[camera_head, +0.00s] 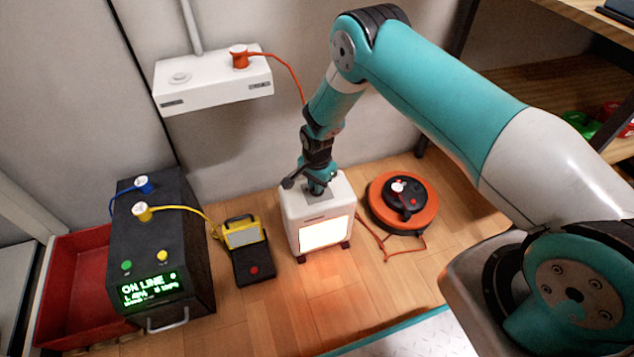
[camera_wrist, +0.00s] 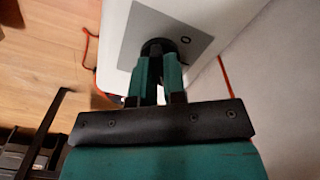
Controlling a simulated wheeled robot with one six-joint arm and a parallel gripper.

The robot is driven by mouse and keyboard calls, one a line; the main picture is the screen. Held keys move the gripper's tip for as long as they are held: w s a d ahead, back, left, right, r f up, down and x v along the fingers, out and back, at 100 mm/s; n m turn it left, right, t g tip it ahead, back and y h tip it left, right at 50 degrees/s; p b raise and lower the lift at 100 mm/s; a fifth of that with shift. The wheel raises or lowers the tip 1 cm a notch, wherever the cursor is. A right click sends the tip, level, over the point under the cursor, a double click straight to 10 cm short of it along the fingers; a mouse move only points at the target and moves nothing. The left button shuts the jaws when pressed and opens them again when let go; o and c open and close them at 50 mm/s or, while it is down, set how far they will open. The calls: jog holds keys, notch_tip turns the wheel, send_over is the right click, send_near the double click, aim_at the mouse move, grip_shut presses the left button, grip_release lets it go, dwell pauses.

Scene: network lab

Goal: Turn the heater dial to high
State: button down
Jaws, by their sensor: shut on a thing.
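The white heater (camera_head: 344,215) stands on the wooden floor against the wall, its front panel glowing warm. My gripper (camera_head: 318,186) points down onto the heater's top. In the wrist view, my gripper (camera_wrist: 158,68) is shut on the dark heater dial (camera_wrist: 157,47), which sits on a grey plate (camera_wrist: 190,35) on the heater's white top (camera_wrist: 112,30). A small round mark shows on the plate beside the dial. The fingers cover most of the dial, so its pointer and setting are hidden.
An orange cable reel (camera_head: 375,208) stands right of the heater, its cord on the floor. A yellow-and-black device (camera_head: 243,238) and a black power unit (camera_head: 165,245) reading "ON LINE" stand left. A white wall socket box (camera_head: 205,88) holds an orange plug (camera_head: 240,60).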

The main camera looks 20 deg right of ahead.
dwell(0.5)
jog(key=c, duration=1.2)
grip_release()
notch_tip(320, 180, up, 17)
jog(key=p, duration=0.5)
jog(key=shift+r+p, duration=0.2)
jog(key=shift+p, duration=0.15)
